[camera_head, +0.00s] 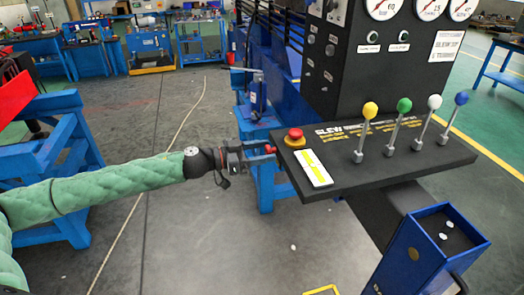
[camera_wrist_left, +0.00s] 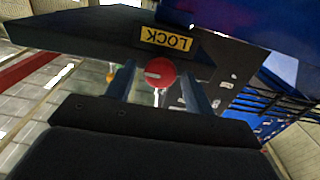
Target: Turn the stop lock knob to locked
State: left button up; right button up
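The stop lock knob (camera_wrist_left: 160,73) is small, round and red with a white pointer line lying roughly sideways in the left wrist view. A yellow LOCK label (camera_wrist_left: 165,39) shows upside down just above it there. In the head view the red knob (camera_head: 271,149) sits at the left end of the black console (camera_head: 420,160). My left gripper (camera_wrist_left: 159,88) has its fingers apart, one on each side of the knob, with gaps visible. In the head view my left gripper (camera_head: 262,150) reaches the console's left end. My right gripper is out of view.
A red mushroom button (camera_head: 294,135) on a yellow base stands on the console near its left corner. Several levers with coloured balls, such as a yellow one (camera_head: 370,110), rise from the top. A blue box (camera_head: 430,250) is below right. Open floor lies left of the console.

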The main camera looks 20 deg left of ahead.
pick_arm(q)
jog(key=c, duration=0.8)
